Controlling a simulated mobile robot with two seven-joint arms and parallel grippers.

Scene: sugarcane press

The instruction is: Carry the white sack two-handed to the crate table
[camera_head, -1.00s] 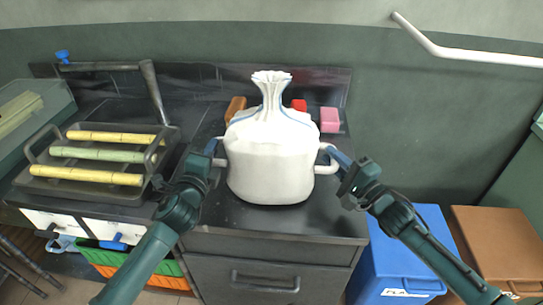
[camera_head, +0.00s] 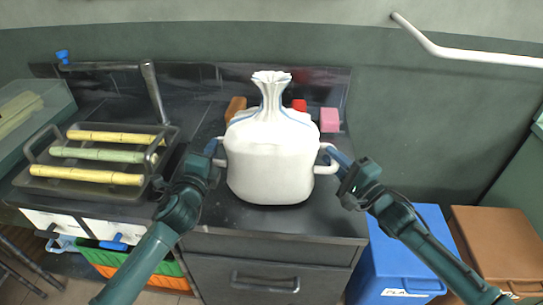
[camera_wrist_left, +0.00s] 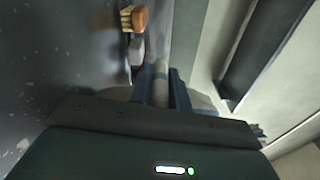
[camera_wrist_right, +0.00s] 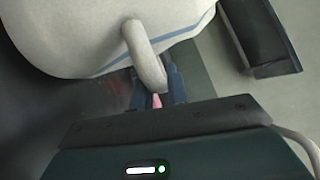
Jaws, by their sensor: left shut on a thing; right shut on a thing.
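The white sack (camera_head: 270,160) stands upright on the dark counter, with a gathered neck, blue trim lines and a loop handle on each side. My left gripper (camera_head: 215,150) is shut on its left handle; in the left wrist view the fingers (camera_wrist_left: 160,88) close around a pale handle. My right gripper (camera_head: 336,158) is shut on the right handle; in the right wrist view the white handle (camera_wrist_right: 146,62) runs down to the fingers (camera_wrist_right: 157,92). The sack's base appears to rest on the counter. I cannot identify a crate table in these views.
A tray (camera_head: 75,190) with yellow and green cane pieces sits at the left. A brush (camera_head: 236,106), a red item (camera_head: 299,105) and a pink block (camera_head: 330,120) lie behind the sack. Blue (camera_head: 405,262) and brown bins (camera_head: 495,245) stand at the right. A white rail (camera_head: 470,54) crosses the wall.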

